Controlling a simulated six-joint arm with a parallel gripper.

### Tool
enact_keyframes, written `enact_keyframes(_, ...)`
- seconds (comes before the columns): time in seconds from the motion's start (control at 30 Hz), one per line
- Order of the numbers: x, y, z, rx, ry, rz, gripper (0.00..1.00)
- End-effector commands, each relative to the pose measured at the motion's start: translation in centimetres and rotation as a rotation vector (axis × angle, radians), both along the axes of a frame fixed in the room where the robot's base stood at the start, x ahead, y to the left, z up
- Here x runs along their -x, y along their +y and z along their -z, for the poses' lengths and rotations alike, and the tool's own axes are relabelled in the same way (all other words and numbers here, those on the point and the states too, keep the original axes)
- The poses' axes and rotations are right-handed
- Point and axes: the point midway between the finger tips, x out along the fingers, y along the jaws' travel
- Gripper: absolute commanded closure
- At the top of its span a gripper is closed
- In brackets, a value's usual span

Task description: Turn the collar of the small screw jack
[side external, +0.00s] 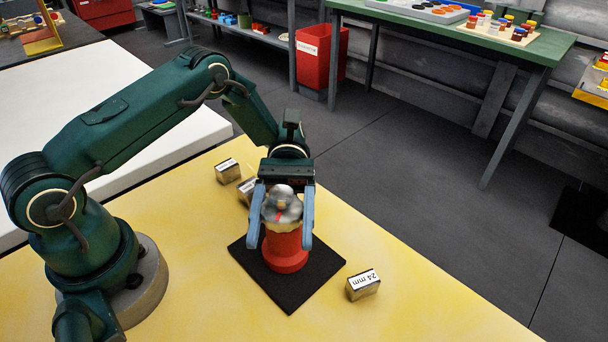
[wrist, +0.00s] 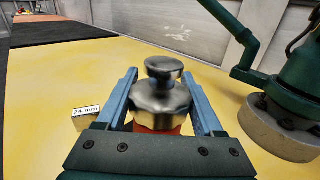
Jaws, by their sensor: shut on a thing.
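The small screw jack (side external: 286,256) stands upright on a black square mat (side external: 310,277) on the yellow table. Its body is red and its collar (side external: 283,207) is shiny metal, with a small red mark on the side. My gripper (side external: 281,225) reaches around the jack from above, one blue finger on each side, shut on the collar. In the wrist view the metal collar (wrist: 161,99) with its rounded top knob sits between the two blue fingers. The red body below is mostly hidden there by the gripper.
A metal block labelled "24 mm" (side external: 363,285) lies right of the mat; it also shows in the wrist view (wrist: 86,118). Two more labelled blocks (side external: 228,171) lie behind the mat, one partly hidden by my gripper. The table's right front area is clear.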

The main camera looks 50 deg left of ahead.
Motion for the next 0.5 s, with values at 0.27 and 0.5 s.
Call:
enact_keyframes(0.27,0.00,-0.01,-0.02,0.001,0.000,0.000,0.87)
enact_keyframes(0.5,-0.01,-0.02,-0.02,0.001,0.000,-0.001,0.01)
